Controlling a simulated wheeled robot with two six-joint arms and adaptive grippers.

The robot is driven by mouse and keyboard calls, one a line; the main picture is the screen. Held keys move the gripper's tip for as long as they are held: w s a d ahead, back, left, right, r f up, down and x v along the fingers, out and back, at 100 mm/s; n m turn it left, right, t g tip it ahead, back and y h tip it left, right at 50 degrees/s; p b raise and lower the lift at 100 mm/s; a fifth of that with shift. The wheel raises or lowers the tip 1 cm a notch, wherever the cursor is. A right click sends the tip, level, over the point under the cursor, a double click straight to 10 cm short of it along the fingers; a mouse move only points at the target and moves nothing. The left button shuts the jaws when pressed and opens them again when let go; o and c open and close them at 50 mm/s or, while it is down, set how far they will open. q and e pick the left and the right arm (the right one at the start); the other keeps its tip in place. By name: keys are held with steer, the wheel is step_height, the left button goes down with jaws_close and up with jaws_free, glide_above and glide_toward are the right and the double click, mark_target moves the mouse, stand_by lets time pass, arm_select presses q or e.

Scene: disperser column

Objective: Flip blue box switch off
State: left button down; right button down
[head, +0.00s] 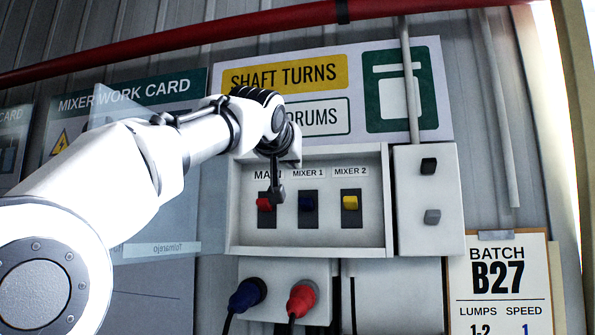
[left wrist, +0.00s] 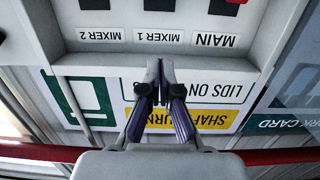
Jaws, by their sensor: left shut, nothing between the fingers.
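The blue switch (head: 306,203) sits on a dark plate under the MIXER 1 label, in the middle of a pale switch box (head: 384,200). In the left wrist view, which is upside down, the MIXER 1 slot (left wrist: 160,5) is cut off at the top edge. My left gripper (head: 278,192) is shut and empty. In the head view it overlaps the gap between the red and blue switches. In the wrist view its fingertips (left wrist: 160,66) line up with the MIXER 1 label, apart from the switch. My right gripper is out of view.
The red MAIN switch (head: 264,204) is left of the blue one, and the yellow MIXER 2 switch (head: 350,202) is right. The box has a raised rim. Blue (head: 246,294) and red (head: 301,299) plugs are below. A grey box (head: 429,195) with two buttons stands right.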

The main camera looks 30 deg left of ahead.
arm_select(q)
steer(key=p, duration=0.2)
glide_toward(308, 174)
steer(key=w, duration=0.2)
steer(key=p+x, duration=0.3)
steer(key=x, duration=0.1)
steer(key=shift+a+f, duration=0.15)
steer(key=shift+a, duration=0.1)
steer(key=f, duration=0.1)
steer(key=f+b, duration=0.2)
steer(key=shift+s+f, duration=0.3)
steer(key=shift+f, duration=0.05)
steer(key=shift+s+f, duration=0.2)
steer(key=shift+f, duration=0.25)
steer(key=shift+s+d, duration=0.1)
steer(key=shift+d, duration=0.05)
steer(key=shift+r, duration=0.1)
